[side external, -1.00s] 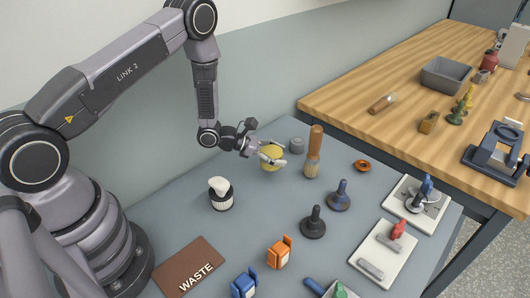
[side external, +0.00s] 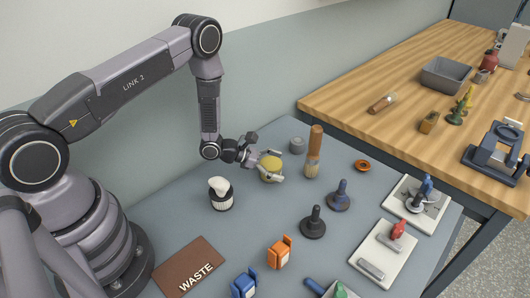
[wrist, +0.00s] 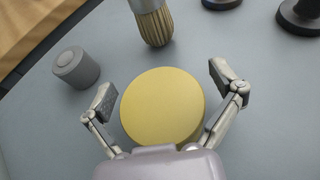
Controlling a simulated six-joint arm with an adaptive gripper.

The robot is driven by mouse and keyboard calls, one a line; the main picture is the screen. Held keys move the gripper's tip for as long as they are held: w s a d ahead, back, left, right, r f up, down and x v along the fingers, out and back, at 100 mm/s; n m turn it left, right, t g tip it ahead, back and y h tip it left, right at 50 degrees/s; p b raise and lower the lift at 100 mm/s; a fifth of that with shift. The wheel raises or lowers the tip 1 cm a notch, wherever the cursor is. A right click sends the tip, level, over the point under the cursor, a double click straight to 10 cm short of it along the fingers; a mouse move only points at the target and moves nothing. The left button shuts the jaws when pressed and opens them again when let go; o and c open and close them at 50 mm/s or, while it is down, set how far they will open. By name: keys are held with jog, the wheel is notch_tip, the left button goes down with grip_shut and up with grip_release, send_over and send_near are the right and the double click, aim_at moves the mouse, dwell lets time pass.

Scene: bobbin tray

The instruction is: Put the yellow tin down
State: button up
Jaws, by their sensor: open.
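The yellow tin (side external: 270,172) is a short round tin standing upright on the grey table near its back edge. It also fills the middle of the wrist view (wrist: 163,103), its flat top facing the camera. My gripper (side external: 272,165) is around the tin with its fingers open. In the wrist view the fingertips (wrist: 160,83) lie to the left and right of the tin, with a gap on each side. The tin's near side is hidden behind the gripper's palm in the wrist view.
A wooden-handled brush (side external: 314,152) stands close to the tin's right. A grey cylinder (side external: 297,144) is just behind it. A black-handled stamp (side external: 313,223) and a blue one (side external: 339,196) stand in front to the right.

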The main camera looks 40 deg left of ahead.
aim_at(278, 163)
jog(key=shift+r, duration=0.15)
jog(key=v, duration=0.5)
jog(key=shift+s+a+r, duration=0.1)
jog(key=shift+a+r, duration=0.05)
jog(key=shift+r, duration=0.2)
jog(key=r, duration=0.6)
jog(key=shift+d+r, duration=0.25)
jog(key=shift+r, duration=0.05)
jog(key=s+d+r+m+g+h, duration=0.1)
jog(key=s+d+r+m+g, duration=0.3)
jog(key=r, duration=0.3)
jog(key=s+d+r+m+g, duration=0.1)
jog(key=s+r+m, duration=0.4)
jog(key=r+m, duration=0.2)
jog(key=s+d+r+m+g+h, duration=0.1)
jog(key=s+d+r+m+g, duration=0.3)
jog(key=r, duration=0.4)
jog(key=s+a+r+m+t+y, duration=0.2)
jog(key=s+a+r+m+y, duration=0.2)
jog(key=s, duration=0.4)
jog(key=s+a+r+m+t+y, duration=0.3)
jog(key=s+a+r+m+y, duration=0.1)
jog(key=s+a+m+y, duration=0.3)
jog(key=shift+s+a+m, duration=0.5)
jog(key=shift+a, duration=0.55)
